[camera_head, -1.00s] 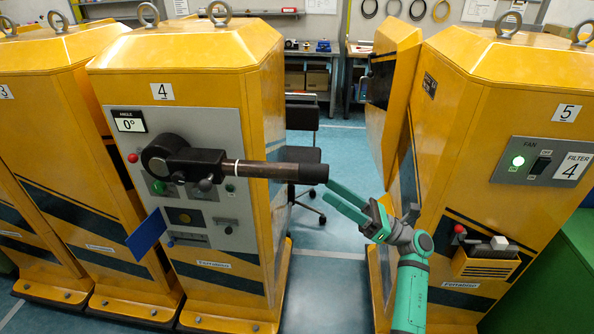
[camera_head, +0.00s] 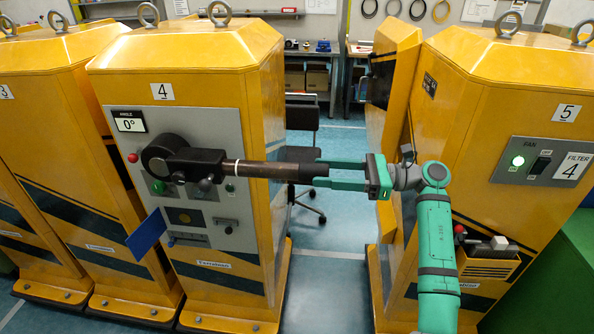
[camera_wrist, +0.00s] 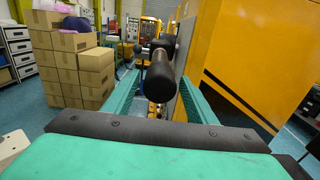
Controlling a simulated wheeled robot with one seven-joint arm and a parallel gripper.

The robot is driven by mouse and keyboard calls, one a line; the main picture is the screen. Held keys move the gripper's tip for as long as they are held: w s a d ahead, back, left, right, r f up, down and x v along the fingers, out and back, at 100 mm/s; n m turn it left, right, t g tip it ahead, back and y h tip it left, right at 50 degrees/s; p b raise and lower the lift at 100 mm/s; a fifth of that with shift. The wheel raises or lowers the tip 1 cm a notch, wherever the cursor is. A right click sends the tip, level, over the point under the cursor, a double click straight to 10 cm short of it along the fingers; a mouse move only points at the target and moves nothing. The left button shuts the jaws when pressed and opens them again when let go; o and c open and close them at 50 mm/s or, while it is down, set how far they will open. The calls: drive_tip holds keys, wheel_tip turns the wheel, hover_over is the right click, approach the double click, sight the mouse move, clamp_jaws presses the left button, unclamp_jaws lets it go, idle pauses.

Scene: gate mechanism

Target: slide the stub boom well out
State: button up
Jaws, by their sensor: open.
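The stub boom (camera_head: 270,170) is a dark brown rod with a black end cap. It sticks out level to the right from a black pivot arm (camera_head: 185,160) on the grey panel of cabinet 4 (camera_head: 180,125). A pale ring marks the rod near the arm. My gripper (camera_head: 324,173) is open, with its green fingers on either side of the boom's end cap. In the wrist view the black boom end (camera_wrist: 161,78) lies between the two spread fingers, with gaps visible on both sides. The angle display (camera_head: 129,121) reads 0°.
Cabinet 5 (camera_head: 470,110) stands close behind my gripper on the right, with a fan switch and a red-knobbed lever (camera_head: 461,231). A blue flap (camera_head: 147,233) juts from cabinet 4. A black chair (camera_head: 302,155) stands in the gap behind. Cardboard boxes (camera_wrist: 78,65) show at left in the wrist view.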

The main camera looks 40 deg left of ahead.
sight(297, 170)
drive_tip(key=x, duration=0.7)
drive_tip(key=shift+s+a, duration=0.15)
clamp_jaws()
